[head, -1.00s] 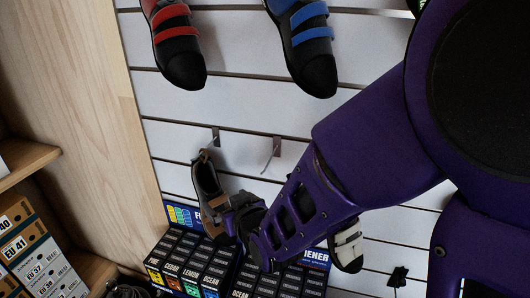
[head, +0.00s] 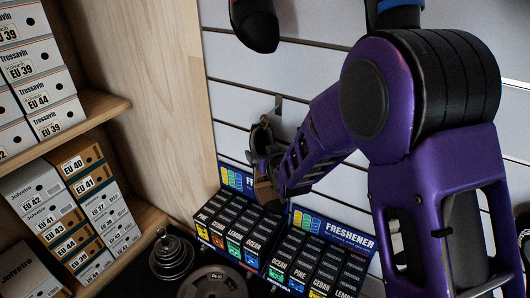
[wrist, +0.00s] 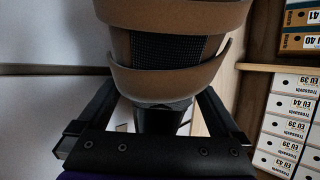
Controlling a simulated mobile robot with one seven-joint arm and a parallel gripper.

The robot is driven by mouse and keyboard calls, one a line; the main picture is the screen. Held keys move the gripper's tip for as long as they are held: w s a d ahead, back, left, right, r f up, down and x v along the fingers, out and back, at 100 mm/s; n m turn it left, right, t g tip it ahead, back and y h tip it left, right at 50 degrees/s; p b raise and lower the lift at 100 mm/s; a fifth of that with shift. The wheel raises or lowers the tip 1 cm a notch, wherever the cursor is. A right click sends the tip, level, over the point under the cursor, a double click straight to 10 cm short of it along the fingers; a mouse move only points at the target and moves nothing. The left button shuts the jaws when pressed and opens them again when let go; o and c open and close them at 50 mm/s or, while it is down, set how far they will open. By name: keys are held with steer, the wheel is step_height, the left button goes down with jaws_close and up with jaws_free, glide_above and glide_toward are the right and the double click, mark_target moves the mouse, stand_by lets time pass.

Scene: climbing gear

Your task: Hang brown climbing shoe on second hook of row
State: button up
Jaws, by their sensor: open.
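The brown climbing shoe (head: 261,143) is upright against the slatted wall, just below and left of a metal hook (head: 278,106) in the head view. I cannot tell whether its loop is on that hook. My gripper (head: 275,172) is at the shoe, partly hidden by my arm. In the wrist view the shoe's brown straps (wrist: 170,80) fill the space between my open fingers, one on each side. The hook to the right is hidden behind my arm now.
Freshener boxes (head: 240,225) stand below the shoe. Shelves of shoe boxes (head: 85,200) and a wooden side panel (head: 150,110) are at left. Weight plates (head: 212,283) lie at the bottom. A dark shoe toe (head: 258,30) hangs above.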

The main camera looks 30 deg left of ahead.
steer(key=shift+w+a+f, duration=0.15)
steer(key=shift+w+a, duration=0.05)
steer(key=c, duration=1.4)
steer(key=shift+r, duration=0.25)
steer(key=shift+s+r, duration=0.2)
steer(key=shift+r, duration=0.3)
steer(key=shift+s, duration=0.15)
